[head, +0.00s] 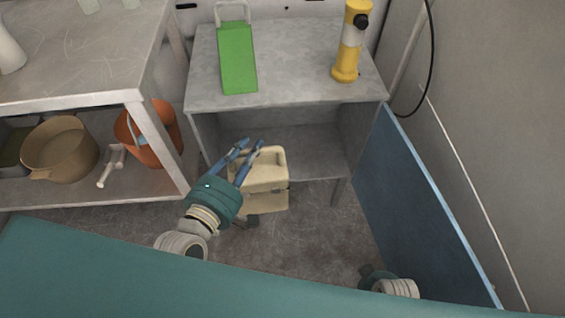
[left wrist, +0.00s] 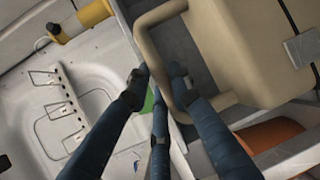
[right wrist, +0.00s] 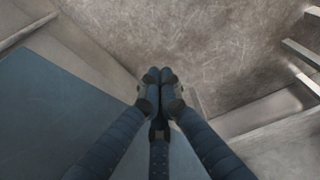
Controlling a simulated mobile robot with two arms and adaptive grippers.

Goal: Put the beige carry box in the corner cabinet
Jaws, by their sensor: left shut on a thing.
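The beige carry box (head: 265,194) hangs in front of the grey corner cabinet (head: 205,80), low before its open front. My left gripper (head: 250,147) is shut on the box's handle. The left wrist view shows the loop handle (left wrist: 160,15) at the fingers (left wrist: 160,76), with the box body (left wrist: 235,45) to the right. The cabinet's blue door (head: 415,190) stands open at the right, and the visible inside looks empty. My right gripper's fingers (right wrist: 159,76) are together with nothing between them; in the head view that arm is low, near the door.
A wall bounds the right side.

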